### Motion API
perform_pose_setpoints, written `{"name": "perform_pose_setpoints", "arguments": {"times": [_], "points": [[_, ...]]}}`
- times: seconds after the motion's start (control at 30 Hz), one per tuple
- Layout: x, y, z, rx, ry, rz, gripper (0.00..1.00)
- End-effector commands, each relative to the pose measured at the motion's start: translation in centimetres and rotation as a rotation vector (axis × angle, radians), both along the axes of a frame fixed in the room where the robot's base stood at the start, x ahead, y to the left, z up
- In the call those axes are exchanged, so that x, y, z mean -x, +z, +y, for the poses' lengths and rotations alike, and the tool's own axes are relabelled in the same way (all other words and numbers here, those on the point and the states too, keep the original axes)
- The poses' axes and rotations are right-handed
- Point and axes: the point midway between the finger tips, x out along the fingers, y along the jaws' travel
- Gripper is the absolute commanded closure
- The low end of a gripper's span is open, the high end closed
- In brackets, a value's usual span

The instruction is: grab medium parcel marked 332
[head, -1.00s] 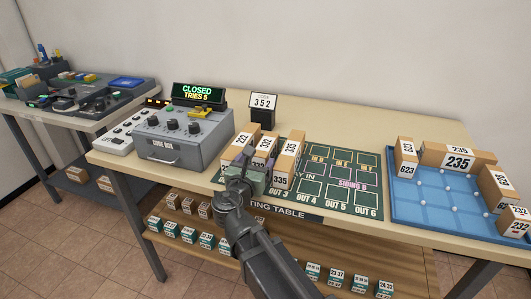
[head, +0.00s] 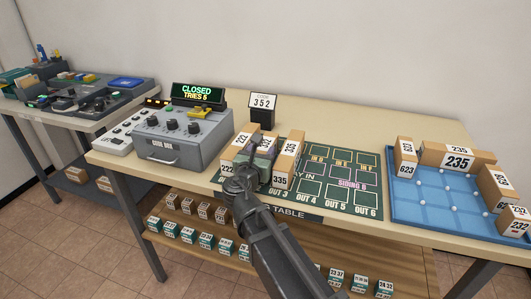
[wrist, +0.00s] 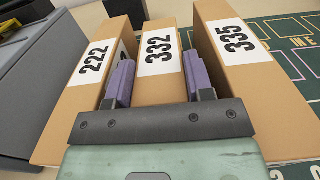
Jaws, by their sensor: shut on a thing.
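The tan parcel marked 332 (wrist: 158,50) stands between two other parcels on the green sorting mat (head: 345,200). My gripper (wrist: 158,72) has its purple fingers on either side of it, shut on it, in the wrist view. In the head view my gripper (head: 262,156) covers most of that parcel. The parcel marked 222 (wrist: 90,65) is on its left and the parcel marked 335 (wrist: 240,60) on its right. The fingers sit in the narrow gaps beside these two.
A grey code box (head: 185,132) with knobs stands left of the parcels; its display (head: 198,93) reads CLOSED, TRIES 5. A small sign (head: 263,102) reads 352. A blue tray (head: 435,200) with more parcels is at the right. The mat right of parcel 335 is clear.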

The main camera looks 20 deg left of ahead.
Motion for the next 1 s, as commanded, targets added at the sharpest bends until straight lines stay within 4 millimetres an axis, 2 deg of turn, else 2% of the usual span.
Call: {"name": "perform_pose_setpoints", "arguments": {"times": [0.27, 0.47, 0.67, 0.9, 1.0], "points": [[0.0, 0.3, 0.0, 0.000, 0.000, 0.000, 0.83], [0.0, 2.3, 0.0, 0.000, 0.000, 0.000, 0.83], [0.0, 7.0, 0.0, 0.000, 0.000, 0.000, 0.83], [0.0, 15.6, 0.0, 0.000, 0.000, 0.000, 0.83], [0.0, 18.3, 0.0, 0.000, 0.000, 0.000, 0.83]]}}
